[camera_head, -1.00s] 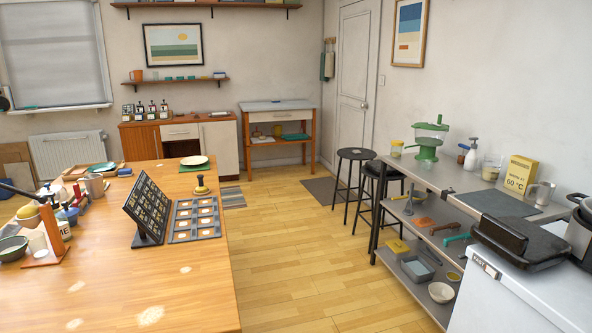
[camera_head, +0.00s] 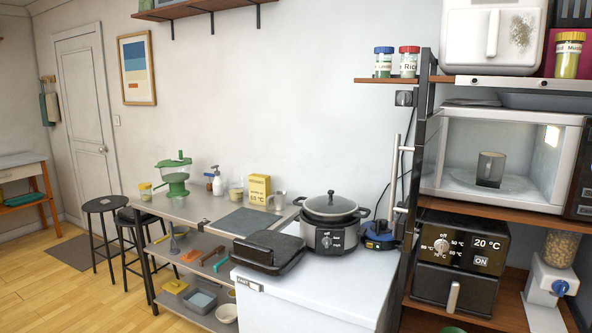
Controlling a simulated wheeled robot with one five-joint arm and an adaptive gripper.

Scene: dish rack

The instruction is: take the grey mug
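A grey mug (camera_head: 490,169) stands upright inside the open microwave (camera_head: 452,194) on the right-hand shelf unit. Its handle is not clear from here. The microwave door (camera_head: 399,180) appears swung open to the left, seen nearly edge-on. My gripper is not in view.
A black air fryer (camera_head: 459,268) with a dial sits below the microwave, and a dispenser (camera_head: 551,270) stands to its right. A slow cooker (camera_head: 331,228) and a black grill (camera_head: 268,251) stand on a white appliance. Two stools (camera_head: 103,205) stand at left by open floor.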

